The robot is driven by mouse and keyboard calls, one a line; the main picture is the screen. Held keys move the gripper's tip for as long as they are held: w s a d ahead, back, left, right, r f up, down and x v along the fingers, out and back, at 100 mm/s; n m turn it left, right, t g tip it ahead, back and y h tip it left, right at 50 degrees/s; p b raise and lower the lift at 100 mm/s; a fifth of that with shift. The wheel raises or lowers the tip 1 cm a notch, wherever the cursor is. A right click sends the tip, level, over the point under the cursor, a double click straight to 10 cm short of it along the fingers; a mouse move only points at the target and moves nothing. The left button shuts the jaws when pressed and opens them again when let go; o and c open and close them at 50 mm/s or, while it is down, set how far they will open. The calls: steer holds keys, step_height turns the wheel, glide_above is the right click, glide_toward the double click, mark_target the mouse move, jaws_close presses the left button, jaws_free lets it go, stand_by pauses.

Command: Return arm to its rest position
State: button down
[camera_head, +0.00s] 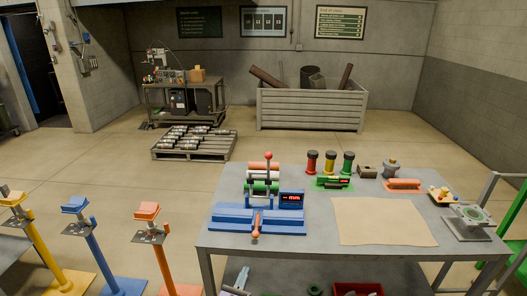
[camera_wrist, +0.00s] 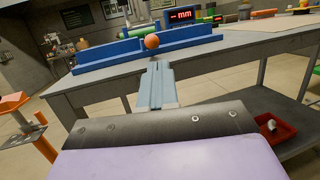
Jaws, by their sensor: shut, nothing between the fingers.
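My gripper (camera_wrist: 157,85) points forward in the wrist view, its two grey fingers together with nothing between them. It is in front of the workbench (camera_wrist: 95,93), apart from it. In the head view my gripper (camera_head: 242,276) shows only as a small part at the bottom edge, below the bench's front edge. Beyond the fingertips, on the bench (camera_head: 312,237), is a blue fixture (camera_head: 232,219) with an orange ball knob (camera_head: 255,235), also seen in the wrist view (camera_wrist: 152,41). The rest of my arm is hidden.
Several coloured cylinders and a display (camera_head: 291,198) stand on the bench beside a tan mat (camera_head: 385,222). A red bin (camera_head: 357,290) sits on the lower shelf. Yellow, blue and orange posts (camera_head: 163,268) stand at left. Open floor lies behind, with a pallet (camera_head: 190,153) and a crate (camera_head: 310,112).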

steer(key=w+d+r+m+g+h, duration=0.25)
steer(key=d+r+m+h, duration=0.4)
steer(key=d+r, duration=0.5)
steer(key=s+d+r+m+g+h, duration=0.3)
steer(key=s+d+r+m+g, duration=0.45)
steer(key=d, duration=0.35)
steer(key=s+d+r+m+g+h, duration=0.3)
steer(key=s+d+r+m+g, duration=0.45)
steer(key=d, duration=0.45)
steer(key=s+d+f+m+g+y, duration=0.1)
steer(key=s+d+m+g+y, duration=0.2)
steer(key=s, duration=0.6)
steer(key=s+f+m+g+y, duration=0.1)
steer(key=s+m+g+y, duration=0.35)
steer(key=s, duration=0.45)
steer(key=s+a+m+t+y, duration=0.3)
steer(key=s+a+y, duration=0.8)
steer(key=a, duration=0.4)
steer(key=shift+s+f+m+t, duration=0.3)
steer(key=shift+s+f, duration=0.1)
steer(key=shift+f, duration=0.05)
